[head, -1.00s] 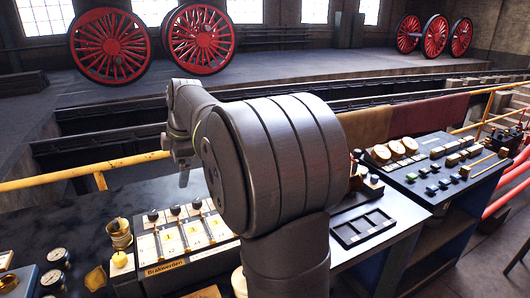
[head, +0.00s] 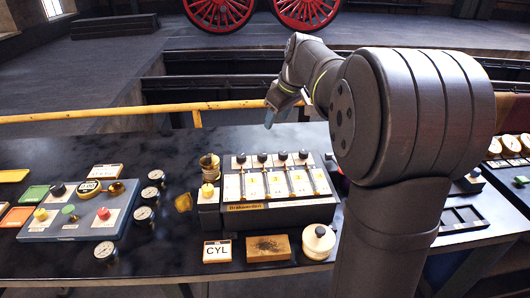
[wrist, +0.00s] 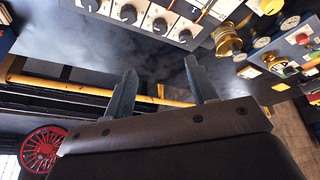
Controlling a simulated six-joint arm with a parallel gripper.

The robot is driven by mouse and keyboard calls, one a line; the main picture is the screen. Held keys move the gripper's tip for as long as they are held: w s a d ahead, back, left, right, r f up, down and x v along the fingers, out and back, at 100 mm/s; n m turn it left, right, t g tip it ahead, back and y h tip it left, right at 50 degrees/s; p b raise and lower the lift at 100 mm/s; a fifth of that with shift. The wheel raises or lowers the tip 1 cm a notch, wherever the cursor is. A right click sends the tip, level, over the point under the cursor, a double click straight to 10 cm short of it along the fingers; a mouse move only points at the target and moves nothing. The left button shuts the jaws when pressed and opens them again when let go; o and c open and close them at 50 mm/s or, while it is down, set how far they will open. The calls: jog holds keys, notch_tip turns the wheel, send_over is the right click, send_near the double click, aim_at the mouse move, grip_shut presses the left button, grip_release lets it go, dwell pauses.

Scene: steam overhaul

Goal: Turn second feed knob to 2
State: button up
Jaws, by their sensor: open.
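A feed panel (head: 265,212) with a lettered plate stands on the dark bench, left of my arm in the head view. A row of black knobs runs along its back edge above pale scale strips. The second knob from the left (head: 262,157) also shows in the wrist view (wrist: 160,25). I cannot read its setting. My gripper (head: 270,117) is open and empty, behind and above the knob row. Its two dark fingers (wrist: 160,70) stand apart in the wrist view, with no knob between them.
A brass cup (head: 209,167) stands left of the panel. Several gauges (head: 145,215), a blue control board (head: 75,215) and a CYL card (head: 217,251) lie nearby. A yellow rail (head: 100,115) runs behind the bench. Dark bench top behind the panel is clear.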

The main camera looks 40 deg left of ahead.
jog(key=m, duration=0.1)
send_near(263, 154)
jog(key=shift+m, duration=0.3)
jog(key=x, duration=0.8)
jog(key=shift+f, duration=0.4)
jog(key=c, duration=1)
jog(key=shift+o, duration=0.2)
